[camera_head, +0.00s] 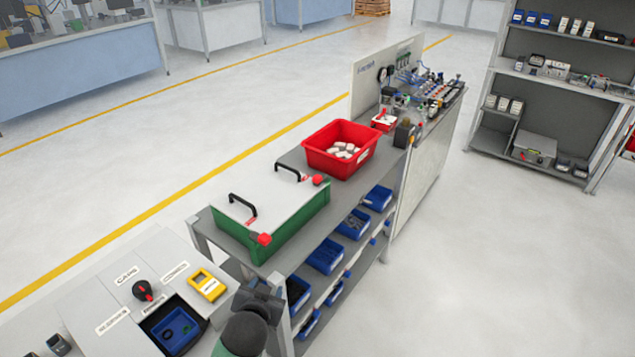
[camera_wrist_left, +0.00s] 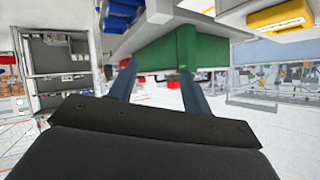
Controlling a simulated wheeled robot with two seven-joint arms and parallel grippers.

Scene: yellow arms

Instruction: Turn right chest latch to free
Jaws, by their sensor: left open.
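The chest (camera_head: 287,228) is a green box with a pale lid and two black handles, on the grey bench. A red latch (camera_head: 318,180) sits at its right front corner and another red latch (camera_head: 264,239) at its left front corner. I cannot tell their exact turn. The chest's green side (camera_wrist_left: 165,52) also shows in the left wrist view, tilted. My left gripper (camera_head: 262,291) is near the bench's near end, in front of the chest and apart from it. Its two fingers (camera_wrist_left: 158,88) are spread with nothing between them. My right gripper is out of view.
A red bin (camera_head: 318,153) with white pieces stands behind the chest. Blue bins (camera_head: 325,256) fill the shelf below. A side panel holds a yellow device (camera_head: 207,284), a black-red knob (camera_head: 143,291) and a blue tray (camera_head: 176,330). The floor to the right is clear.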

